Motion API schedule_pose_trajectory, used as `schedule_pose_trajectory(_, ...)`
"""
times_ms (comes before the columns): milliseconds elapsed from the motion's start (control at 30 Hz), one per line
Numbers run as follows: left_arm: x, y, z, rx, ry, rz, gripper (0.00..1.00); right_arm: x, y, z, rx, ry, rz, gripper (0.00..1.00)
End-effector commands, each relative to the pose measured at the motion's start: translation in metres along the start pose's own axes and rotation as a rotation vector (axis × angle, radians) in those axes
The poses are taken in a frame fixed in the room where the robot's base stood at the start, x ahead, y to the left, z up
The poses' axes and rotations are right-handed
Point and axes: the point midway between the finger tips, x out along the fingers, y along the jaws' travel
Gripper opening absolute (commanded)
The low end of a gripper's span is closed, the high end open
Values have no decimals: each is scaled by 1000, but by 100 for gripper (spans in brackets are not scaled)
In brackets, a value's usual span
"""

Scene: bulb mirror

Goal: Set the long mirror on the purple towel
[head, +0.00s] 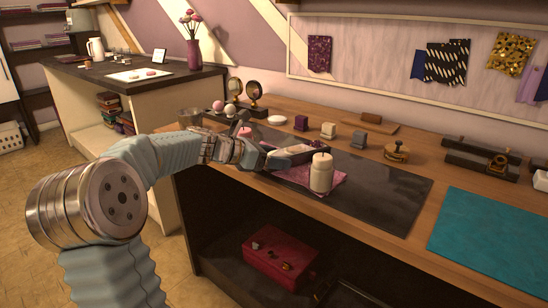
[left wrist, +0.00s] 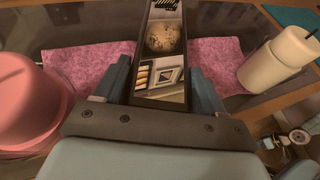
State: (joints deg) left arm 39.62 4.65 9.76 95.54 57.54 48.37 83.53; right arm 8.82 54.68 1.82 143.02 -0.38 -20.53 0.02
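The long mirror (left wrist: 165,72), a narrow reflective strip in a dark frame, lies lengthwise between the fingers of my left gripper (left wrist: 163,88), which looks shut on its near part. The purple towel (left wrist: 90,62), pinkish and patterned, shows on both sides of the mirror. In the head view my left gripper (head: 264,158) is at the mirror's left end, and the mirror (head: 297,153) extends right over the towel (head: 295,177). I cannot tell whether the mirror touches the towel. My right gripper is not in view.
A cream candle (head: 321,174) stands at the towel's front right. A pink candle (head: 244,132) is close behind my left gripper, large in the wrist view (left wrist: 28,100). Several small blocks stand behind. The dark mat (head: 385,195) is clear to the right, before a teal mat (head: 490,235).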

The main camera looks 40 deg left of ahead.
Motion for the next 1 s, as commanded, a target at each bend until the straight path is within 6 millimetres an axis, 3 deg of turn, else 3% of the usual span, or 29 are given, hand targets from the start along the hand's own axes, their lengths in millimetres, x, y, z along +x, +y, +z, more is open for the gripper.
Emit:
schedule_pose_trajectory(33, 0, 0, 0, 0, -1, 0, 76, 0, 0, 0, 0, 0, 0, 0)
schedule_pose_trajectory(200, 0, 0, 0, 0, -1, 0, 100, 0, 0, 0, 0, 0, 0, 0)
schedule_pose_trajectory(567, -6, 0, 0, 0, 0, 1, 100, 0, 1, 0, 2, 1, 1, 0)
schedule_pose_trajectory(667, -22, 1, 0, 1, 0, 4, 100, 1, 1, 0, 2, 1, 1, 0)
schedule_pose_trajectory(1000, -103, 1, 0, 1, 0, 4, 100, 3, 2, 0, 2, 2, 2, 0)
